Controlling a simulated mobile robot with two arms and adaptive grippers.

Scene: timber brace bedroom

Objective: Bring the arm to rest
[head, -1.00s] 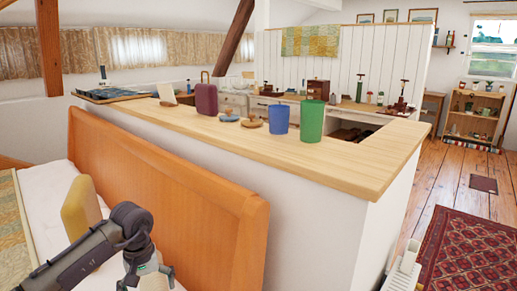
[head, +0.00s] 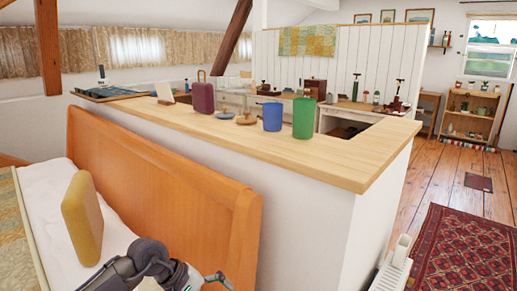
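My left arm comes in at the bottom left, in front of the wooden headboard (head: 165,180). My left gripper (head: 220,281) is at the bottom edge of the head view, partly cut off. Its fingers are too small and cropped to tell whether they are open or shut, and I see nothing clearly held. My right gripper is not in view.
A yellow block-like cushion (head: 83,218) stands on the white bed (head: 50,190), left of my arm. Behind the headboard, a wooden-topped ledge (head: 330,165) bears a blue cup (head: 272,117), a green cup (head: 304,118) and a maroon case (head: 203,97). Floor shows at right.

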